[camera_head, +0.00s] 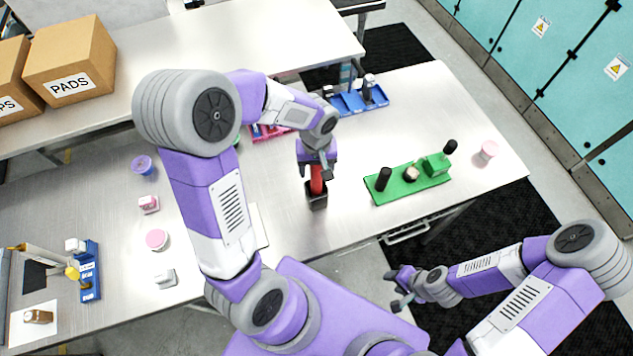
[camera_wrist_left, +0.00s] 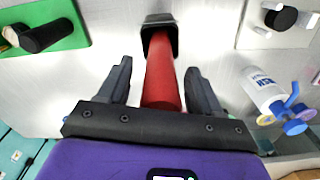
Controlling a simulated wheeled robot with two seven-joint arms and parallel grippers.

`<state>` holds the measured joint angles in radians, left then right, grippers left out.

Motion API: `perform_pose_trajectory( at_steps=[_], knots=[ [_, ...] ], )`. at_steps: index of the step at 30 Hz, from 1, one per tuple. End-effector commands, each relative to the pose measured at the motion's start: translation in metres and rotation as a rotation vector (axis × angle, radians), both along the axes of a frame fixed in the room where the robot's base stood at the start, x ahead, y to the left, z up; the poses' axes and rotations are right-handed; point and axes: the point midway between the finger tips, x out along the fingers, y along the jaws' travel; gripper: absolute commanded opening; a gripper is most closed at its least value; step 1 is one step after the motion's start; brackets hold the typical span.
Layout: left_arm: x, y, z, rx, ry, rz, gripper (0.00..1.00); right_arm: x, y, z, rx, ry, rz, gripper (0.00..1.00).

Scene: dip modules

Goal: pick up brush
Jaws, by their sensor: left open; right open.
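The brush shows a red handle (camera_wrist_left: 162,80) that stands upright in a small black holder (camera_head: 317,199) on the table. Its bristle end is hidden inside the holder. My left gripper (camera_head: 318,172) is just above the holder, open, with its fingers on either side of the red handle. In the left wrist view the two fingers (camera_wrist_left: 160,85) flank the handle, with a visible gap on each side. My right gripper (camera_head: 400,290) is open and empty, off the table's front edge at the lower right.
A green tray (camera_head: 408,196) with black cylinders and a green block lies to the right. A blue tray (camera_head: 349,106) stands behind, partly hidden pink items beside it. A pink-topped jar (camera_head: 488,150) sits far right. Small containers and a blue stand (camera_head: 89,262) are on the left.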

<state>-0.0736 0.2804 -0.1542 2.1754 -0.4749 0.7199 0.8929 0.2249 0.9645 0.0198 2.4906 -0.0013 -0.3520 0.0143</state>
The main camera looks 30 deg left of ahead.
Motion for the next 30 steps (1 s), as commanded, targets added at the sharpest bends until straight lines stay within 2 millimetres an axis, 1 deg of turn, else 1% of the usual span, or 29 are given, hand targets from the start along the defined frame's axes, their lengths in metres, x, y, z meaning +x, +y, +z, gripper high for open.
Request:
perform_pose_trajectory(
  at_steps=[7, 18, 19, 26, 30],
  knots=[
    [-0.0001, 0.0001, -0.0018, 0.0, 0.0, 0.0, 0.65, 0.0, 0.0, 0.0, 0.0, 0.0, 0.0, 0.43],
    [-0.0001, 0.0001, -0.0014, 0.0, 0.0, 0.0, 0.08, 0.0, 0.0, 0.0001, 0.0, 0.0, 0.0, 0.43],
    [-0.0001, 0.0001, -0.0014, 0.0, 0.0, 0.0, 0.04, 0.0, 0.0, 0.0001, 0.0, 0.0, 0.0, 0.43],
    [0.0002, 0.0001, -0.0008, 0.0, -0.001, 0.0, 0.04, 0.0, 0.0, 0.0001, 0.0, 0.0, 0.0, 0.43],
    [0.0007, 0.0002, 0.0052, 0.0, -0.004, 0.0, 0.04, 0.0, 0.0, 0.0005, 0.0, 0.0, 0.0, 0.43]
  ],
)
